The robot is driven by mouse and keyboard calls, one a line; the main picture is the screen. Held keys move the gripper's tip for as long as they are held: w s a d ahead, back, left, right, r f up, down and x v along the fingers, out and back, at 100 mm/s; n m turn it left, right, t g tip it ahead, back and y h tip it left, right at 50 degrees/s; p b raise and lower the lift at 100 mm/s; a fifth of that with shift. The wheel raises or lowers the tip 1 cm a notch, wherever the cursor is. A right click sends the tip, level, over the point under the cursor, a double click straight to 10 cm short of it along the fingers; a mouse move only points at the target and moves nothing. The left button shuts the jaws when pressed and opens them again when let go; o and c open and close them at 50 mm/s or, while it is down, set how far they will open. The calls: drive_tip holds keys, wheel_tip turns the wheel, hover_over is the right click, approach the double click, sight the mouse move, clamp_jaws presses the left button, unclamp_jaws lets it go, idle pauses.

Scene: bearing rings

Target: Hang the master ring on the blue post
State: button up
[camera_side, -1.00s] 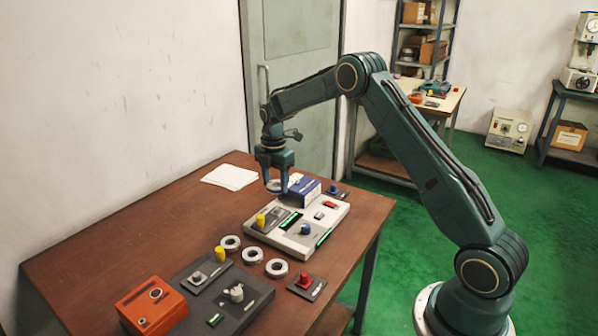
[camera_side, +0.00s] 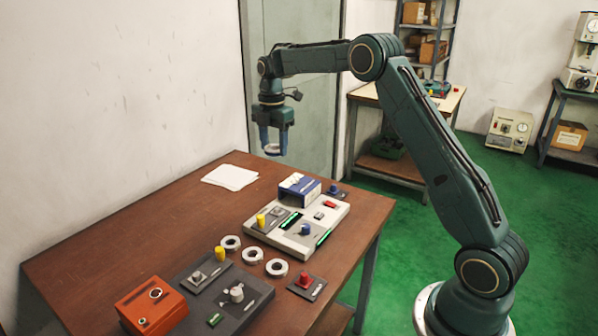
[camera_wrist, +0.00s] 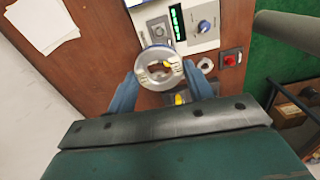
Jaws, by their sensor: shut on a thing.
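My gripper (camera_side: 273,148) is shut on a pale metal ring (camera_side: 272,149), held well above the back of the brown table. In the wrist view the ring (camera_wrist: 148,76) sits between the two blue fingers (camera_wrist: 161,90), its hole facing the camera. A blue post (camera_side: 335,188) on a small dark plate stands at the table's back right, below and to the right of my gripper; I cannot make it out in the wrist view. Three similar rings lie on the table: a left one (camera_side: 223,243), a middle one (camera_side: 245,257) and a right one (camera_side: 269,269).
A blue-and-white box (camera_side: 309,194) stands beside the blue post. A white panel (camera_side: 270,241) with knobs lies in front of it. Papers (camera_side: 229,177) lie at the back left.

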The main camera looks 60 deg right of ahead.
idle(0.4)
hover_over(333, 185)
wheel_tip(333, 185, down, 16)
drive_tip(key=shift+r, duration=0.15)
drive_tip(key=shift+a+f, duration=0.1)
drive_tip(key=shift+f, duration=1.85)
drive_tip(key=shift+f, duration=1.75)
idle(1.3)
drive_tip(key=o, duration=1.2)
